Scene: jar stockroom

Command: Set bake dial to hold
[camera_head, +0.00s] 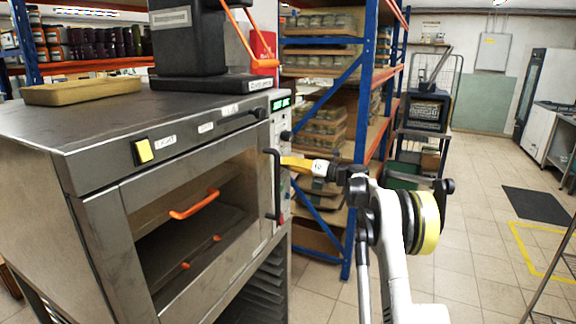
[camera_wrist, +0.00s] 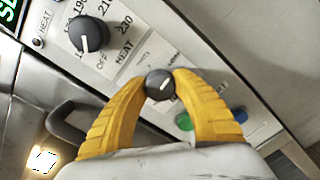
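The oven's control panel (camera_wrist: 205,50) fills much of the wrist view. A small dark round knob (camera_wrist: 159,84) with a pale pointer mark sits between the two yellow fingers of my gripper (camera_wrist: 160,82). The fingertips are at its two sides and appear to touch it. Its mark points roughly right in the picture. Small print beside it is too blurred to read, so I cannot tell its setting. A larger black heat dial (camera_wrist: 88,33) sits up and left, with "OFF" and numbers around it. In the head view, my gripper (camera_head: 289,162) reaches the panel's right side; the knob is hidden there.
The oven (camera_head: 97,221) has a dark door handle (camera_head: 275,185) close to my gripper, also in the wrist view (camera_wrist: 72,125). A green button (camera_wrist: 184,122) and a blue one (camera_wrist: 240,115) lie below the knob. Shelving (camera_head: 364,110) stands behind; floor at right is open.

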